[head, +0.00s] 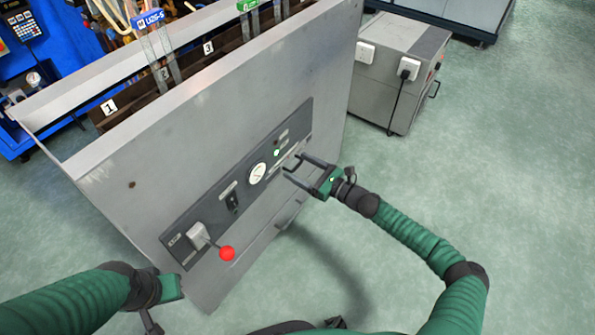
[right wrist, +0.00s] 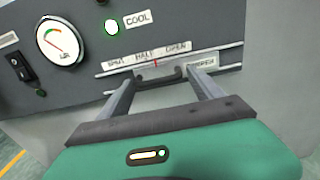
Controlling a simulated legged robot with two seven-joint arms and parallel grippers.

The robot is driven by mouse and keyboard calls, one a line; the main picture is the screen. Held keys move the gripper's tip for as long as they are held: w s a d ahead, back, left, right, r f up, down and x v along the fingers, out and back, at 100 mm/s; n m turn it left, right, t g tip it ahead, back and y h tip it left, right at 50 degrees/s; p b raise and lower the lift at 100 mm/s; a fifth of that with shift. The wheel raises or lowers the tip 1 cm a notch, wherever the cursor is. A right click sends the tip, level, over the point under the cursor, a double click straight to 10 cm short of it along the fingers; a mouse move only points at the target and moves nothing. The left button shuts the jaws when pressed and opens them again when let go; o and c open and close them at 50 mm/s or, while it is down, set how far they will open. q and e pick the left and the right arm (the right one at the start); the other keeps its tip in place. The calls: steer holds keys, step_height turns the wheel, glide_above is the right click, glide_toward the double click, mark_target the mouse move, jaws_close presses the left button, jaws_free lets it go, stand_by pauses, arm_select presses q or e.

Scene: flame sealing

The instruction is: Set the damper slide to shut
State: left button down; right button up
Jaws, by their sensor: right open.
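The damper slide (right wrist: 160,76) is a dark handle on a pale rail under the labels SHUT, HALF and OPEN, which run left to right in the right wrist view. A small red mark on it stands near HALF. My right gripper (head: 294,165) is open at the panel, and its two fingers (right wrist: 162,88) lie either side of the handle, with visible gaps. In the head view the slide is small and partly behind the fingers.
The dark control panel (head: 212,207) also bears a round gauge (head: 257,173), a rocker switch (head: 232,201) and a red-knobbed lever (head: 227,253). A lit COOL lamp (right wrist: 112,27) is above the slide. A grey box (head: 398,75) stands behind right. The floor at right is clear.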

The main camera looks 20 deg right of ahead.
mark_target(274, 174)
steer(key=shift+w+a, duration=0.35)
steer(key=shift+w, duration=0.1)
jaws_close()
steer(key=s+a+p, duration=0.4)
steer(key=shift+a+r, duration=0.2)
steer(key=shift+a, duration=0.2)
steer(key=shift+s+a+f+p, duration=0.1)
steer(key=shift+s+a+p, duration=0.05)
steer(key=shift+a+p, duration=0.15)
steer(key=shift+f, duration=0.15)
jaws_free()
